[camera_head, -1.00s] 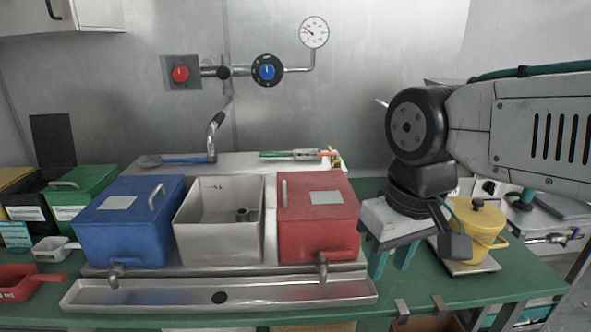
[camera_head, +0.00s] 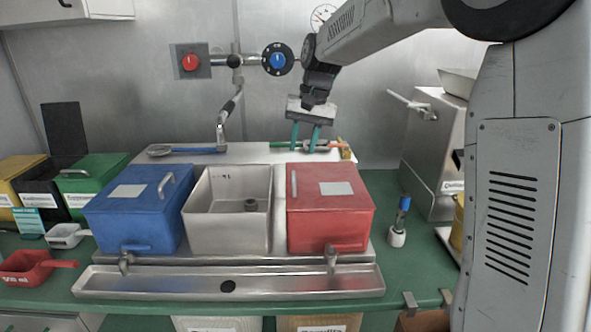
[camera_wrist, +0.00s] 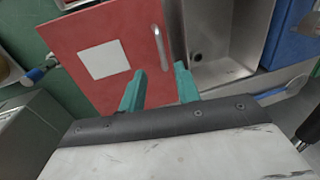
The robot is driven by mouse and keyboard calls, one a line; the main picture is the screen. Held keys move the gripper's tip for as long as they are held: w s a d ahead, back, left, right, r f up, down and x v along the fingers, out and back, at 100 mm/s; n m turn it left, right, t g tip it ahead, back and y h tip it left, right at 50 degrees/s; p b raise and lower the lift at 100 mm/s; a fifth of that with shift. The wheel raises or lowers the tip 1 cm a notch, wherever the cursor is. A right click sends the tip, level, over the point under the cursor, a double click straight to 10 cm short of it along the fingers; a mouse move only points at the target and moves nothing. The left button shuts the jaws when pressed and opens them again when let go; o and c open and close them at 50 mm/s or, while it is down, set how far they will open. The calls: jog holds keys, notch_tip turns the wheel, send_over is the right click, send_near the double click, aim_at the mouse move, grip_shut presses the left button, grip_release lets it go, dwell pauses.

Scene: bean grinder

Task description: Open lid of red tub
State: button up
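The red tub (camera_head: 330,221) stands on the metal stand at the right of the row, with its lid on. The lid (camera_head: 352,201) is red with a pale square label and a metal bar handle (camera_head: 294,184) along its left edge. In the wrist view the lid (camera_wrist: 84,34) and its handle (camera_wrist: 161,48) lie beyond my fingers. My gripper (camera_head: 305,148) is above and behind the tub, pointing down, with its teal fingers apart and nothing between them. The fingers also show open in the wrist view (camera_wrist: 160,88), apart from the handle.
An open steel basin (camera_head: 226,240) stands left of the red tub, then a blue lidded tub (camera_head: 130,221). Taps and a steel trough (camera_head: 180,284) are in front. A blue-handled tool (camera_head: 397,236) stands at right. Valves (camera_head: 277,61) are on the back wall.

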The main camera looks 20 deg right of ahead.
aim_at(294, 176)
jog(key=f, duration=0.2)
jog(key=a+f, duration=0.1)
jog(key=f, duration=0.2)
jog(key=w+f, duration=0.1)
jog(key=f, duration=0.2)
jog(key=shift+w+a, duration=0.1)
jog(key=shift+a, duration=0.1)
grip_shut()
